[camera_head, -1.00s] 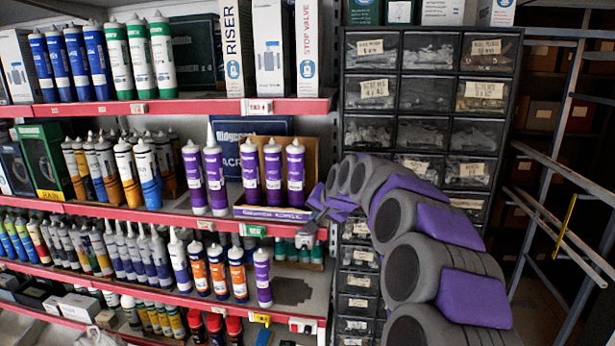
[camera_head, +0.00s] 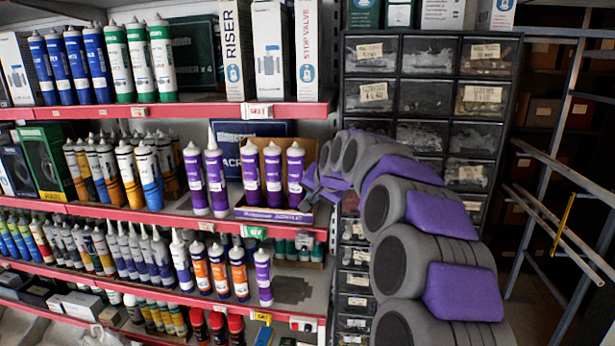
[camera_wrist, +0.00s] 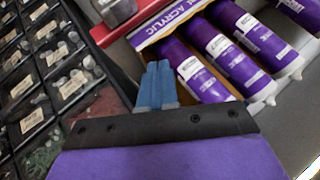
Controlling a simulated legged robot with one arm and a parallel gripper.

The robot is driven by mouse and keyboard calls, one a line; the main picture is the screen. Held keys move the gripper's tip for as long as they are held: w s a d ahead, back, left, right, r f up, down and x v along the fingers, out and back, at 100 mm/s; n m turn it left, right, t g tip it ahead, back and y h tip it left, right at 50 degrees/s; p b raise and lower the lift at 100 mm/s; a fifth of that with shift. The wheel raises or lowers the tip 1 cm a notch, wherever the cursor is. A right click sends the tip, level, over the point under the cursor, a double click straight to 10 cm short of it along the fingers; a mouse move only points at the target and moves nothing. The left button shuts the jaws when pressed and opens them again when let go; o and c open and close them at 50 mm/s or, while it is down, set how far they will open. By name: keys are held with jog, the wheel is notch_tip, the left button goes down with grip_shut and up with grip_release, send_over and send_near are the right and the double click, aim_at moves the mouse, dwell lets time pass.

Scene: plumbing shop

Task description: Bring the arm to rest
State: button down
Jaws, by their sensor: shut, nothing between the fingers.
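My gripper (camera_head: 312,183) is at the end of my raised grey and purple arm, in front of the right end of the middle shelf. In the wrist view its blue fingers (camera_wrist: 157,85) are together with nothing between them. It is close to the open display box (camera_head: 275,214) of purple cartridges (camera_head: 273,175). The cartridges also show in the wrist view (camera_wrist: 195,70), just right of the fingers. I cannot tell from these views whether the fingers touch the box. The arm curves up from the lower right and hides part of the drawer cabinet.
Red-edged shelves (camera_head: 190,220) full of cartridges fill the left. A black drawer cabinet (camera_head: 425,97) stands behind my arm. At the right is a metal frame (camera_head: 567,170) with sloping rails. Some room shows between the arm and that frame.

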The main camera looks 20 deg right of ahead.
jog(key=a, duration=0.6)
jog(key=d, duration=0.6)
jog(key=s+a+f+n+g+y+b, duration=0.1)
jog(key=s+a+f+n+g+b, duration=0.7)
jog(key=s+a+f, duration=1.25)
jog(key=s+f+g+b, duration=0.1)
jog(key=s+f+b, duration=0.4)
jog(key=s+f, duration=0.4)
jog(key=s+f+g+h+b, duration=0.1)
jog(key=s+f+b, duration=0.4)
jog(key=s, duration=1.4)
jog(key=shift+s+a+f+n+g+b, duration=0.2)
jog(key=shift+f+n+g+b, duration=0.25)
jog(key=shift+f, duration=1.45)
